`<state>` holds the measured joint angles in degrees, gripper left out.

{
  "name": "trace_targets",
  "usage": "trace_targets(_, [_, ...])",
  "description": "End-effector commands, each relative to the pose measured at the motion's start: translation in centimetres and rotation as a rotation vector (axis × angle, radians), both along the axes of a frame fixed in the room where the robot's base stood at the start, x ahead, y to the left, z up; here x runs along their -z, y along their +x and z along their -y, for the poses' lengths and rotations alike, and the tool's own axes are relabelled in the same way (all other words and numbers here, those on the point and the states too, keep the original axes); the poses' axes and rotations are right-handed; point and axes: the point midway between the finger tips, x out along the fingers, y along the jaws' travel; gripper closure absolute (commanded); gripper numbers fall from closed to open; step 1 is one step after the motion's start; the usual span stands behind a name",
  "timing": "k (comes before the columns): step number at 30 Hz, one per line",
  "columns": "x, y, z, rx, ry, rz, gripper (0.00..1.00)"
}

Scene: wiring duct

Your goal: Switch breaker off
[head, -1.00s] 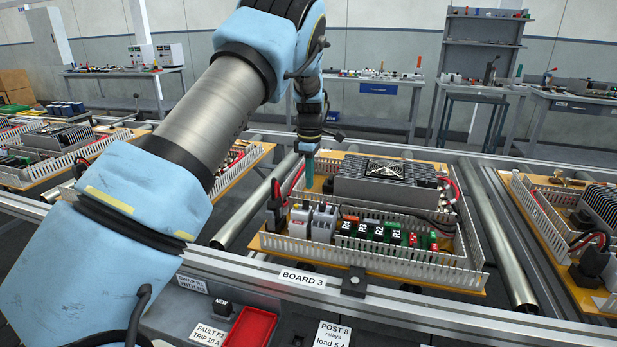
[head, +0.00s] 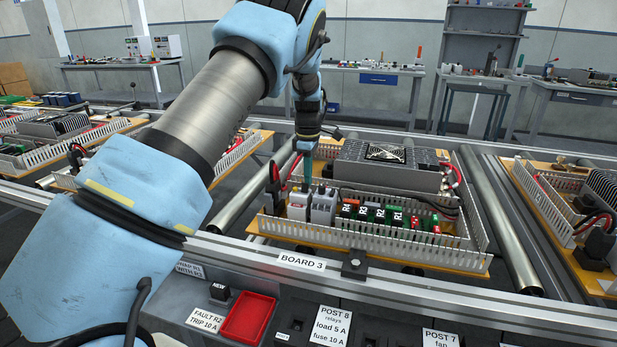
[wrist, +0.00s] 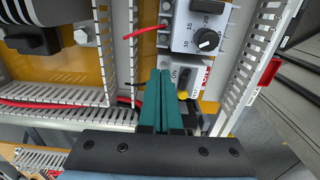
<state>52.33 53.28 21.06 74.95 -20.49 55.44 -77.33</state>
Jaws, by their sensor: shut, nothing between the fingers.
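Board 3 carries two grey-white modules at its front left. The breaker (head: 298,203) is the left one, and the wrist view shows its ON-marked face (wrist: 184,76) with a yellow spot, partly hidden by my fingers. The other module (head: 323,206) has a black dial (wrist: 207,39) marked 10, 15, 20. My gripper (head: 308,182) is shut and empty, pointing down just behind the modules. In the wrist view its teal fingertips (wrist: 160,72) are together beside the breaker's face; I cannot tell whether they touch it.
White slotted duct walls (head: 375,236) frame the board. A row of relays (head: 372,214) stands right of the modules, and a finned grey unit (head: 388,168) behind. Red and black wires (head: 274,180) rise at the left. A red tray (head: 247,317) lies in front.

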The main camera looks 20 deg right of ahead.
Motion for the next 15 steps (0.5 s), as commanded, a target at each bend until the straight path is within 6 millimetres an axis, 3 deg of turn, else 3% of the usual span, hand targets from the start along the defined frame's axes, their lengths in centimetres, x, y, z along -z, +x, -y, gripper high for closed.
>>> trace_targets(15, [0.0,-1.2,-0.9,0.0,0.0,0.0,1.0])
